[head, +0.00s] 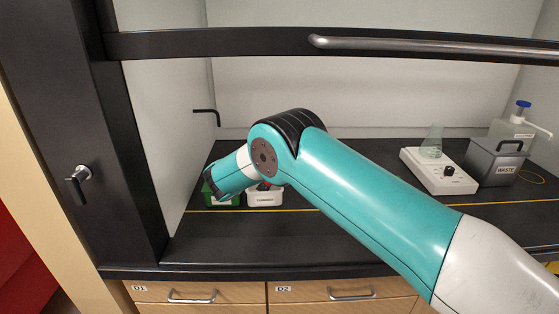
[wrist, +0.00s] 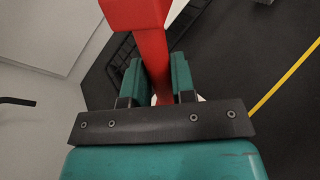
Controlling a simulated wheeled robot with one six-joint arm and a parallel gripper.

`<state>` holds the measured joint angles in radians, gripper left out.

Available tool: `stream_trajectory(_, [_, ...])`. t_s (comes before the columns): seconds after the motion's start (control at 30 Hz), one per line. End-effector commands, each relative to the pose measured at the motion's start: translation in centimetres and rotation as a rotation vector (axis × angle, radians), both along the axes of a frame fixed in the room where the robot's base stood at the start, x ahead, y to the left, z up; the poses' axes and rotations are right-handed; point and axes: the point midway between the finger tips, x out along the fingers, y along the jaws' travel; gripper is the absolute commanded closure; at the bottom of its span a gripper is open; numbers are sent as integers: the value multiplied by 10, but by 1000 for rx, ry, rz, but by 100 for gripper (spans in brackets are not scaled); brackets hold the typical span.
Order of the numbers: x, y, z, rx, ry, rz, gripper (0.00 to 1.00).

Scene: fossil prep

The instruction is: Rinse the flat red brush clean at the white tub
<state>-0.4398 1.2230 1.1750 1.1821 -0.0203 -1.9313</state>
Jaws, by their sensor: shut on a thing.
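The red brush (wrist: 153,50) stands between my gripper's two teal fingers (wrist: 154,84) in the wrist view, with its wide red part toward the top edge. My gripper is shut on it. The brush's lower end is hidden behind the gripper's dark bar. In the head view, a white tub (head: 265,199) with a label stands on the dark worktop, just right of a green container. My wrist is above and close to them and partly covers both. A small red patch shows at the tub's top; I cannot tell whether it is the held brush.
The green container (head: 229,203) stands left of the tub. A black wire rack (wrist: 123,47) is near the brush in the wrist view. The front worktop is clear.

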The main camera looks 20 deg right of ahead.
Motion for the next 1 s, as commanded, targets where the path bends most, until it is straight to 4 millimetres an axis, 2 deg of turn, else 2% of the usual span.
stream_trajectory(0.47, [-4, -11, 1, 0, 0, 1, 100])
stream_trajectory(1.0, [0, 0, 0, 0, 0, 0, 100])
